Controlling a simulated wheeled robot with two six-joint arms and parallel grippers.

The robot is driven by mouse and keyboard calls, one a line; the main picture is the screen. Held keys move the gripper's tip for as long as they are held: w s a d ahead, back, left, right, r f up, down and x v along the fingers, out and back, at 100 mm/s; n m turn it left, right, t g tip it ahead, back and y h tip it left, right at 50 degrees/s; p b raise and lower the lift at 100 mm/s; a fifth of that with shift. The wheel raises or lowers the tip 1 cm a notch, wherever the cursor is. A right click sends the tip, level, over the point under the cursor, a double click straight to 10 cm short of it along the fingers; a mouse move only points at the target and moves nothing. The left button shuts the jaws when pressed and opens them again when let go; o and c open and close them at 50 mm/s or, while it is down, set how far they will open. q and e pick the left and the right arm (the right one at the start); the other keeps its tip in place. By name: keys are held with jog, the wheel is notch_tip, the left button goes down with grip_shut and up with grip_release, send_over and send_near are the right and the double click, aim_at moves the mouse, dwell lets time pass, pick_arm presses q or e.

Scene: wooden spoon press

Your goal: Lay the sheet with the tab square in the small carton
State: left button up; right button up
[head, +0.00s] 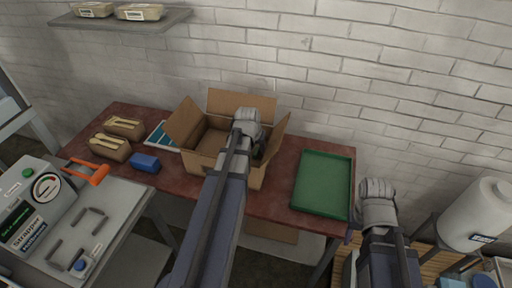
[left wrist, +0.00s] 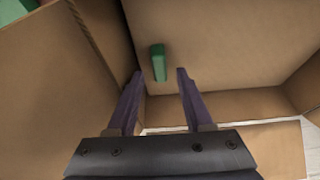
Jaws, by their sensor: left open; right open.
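The small carton (head: 208,136) stands open on the red table with its flaps spread. My left gripper (head: 258,152) reaches down into it, and its arm hides much of the inside. In the left wrist view the carton wall (left wrist: 55,85) shows at the left. A brown sheet (left wrist: 225,45) with an upright green tab (left wrist: 158,62) lies inside the carton. My left gripper, also in the left wrist view (left wrist: 158,75), is open, with the tab between its fingertips in the picture and no visible contact. My right gripper (head: 378,188) is right of the table; its fingers are hidden.
A green tray (head: 323,183) lies right of the carton. A blue box (head: 145,163), two brown packs (head: 110,147) and a blue-white card (head: 160,135) are on its left. A strapper machine (head: 35,205) stands at the left front. A brick wall is behind.

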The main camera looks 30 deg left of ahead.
pick_arm(q)
jog(key=p+v, duration=1)
jog(key=v, duration=0.1)
jog(key=shift+s+r, duration=0.25)
jog(key=shift+r, duration=0.05)
jog(key=shift+d, duration=0.1)
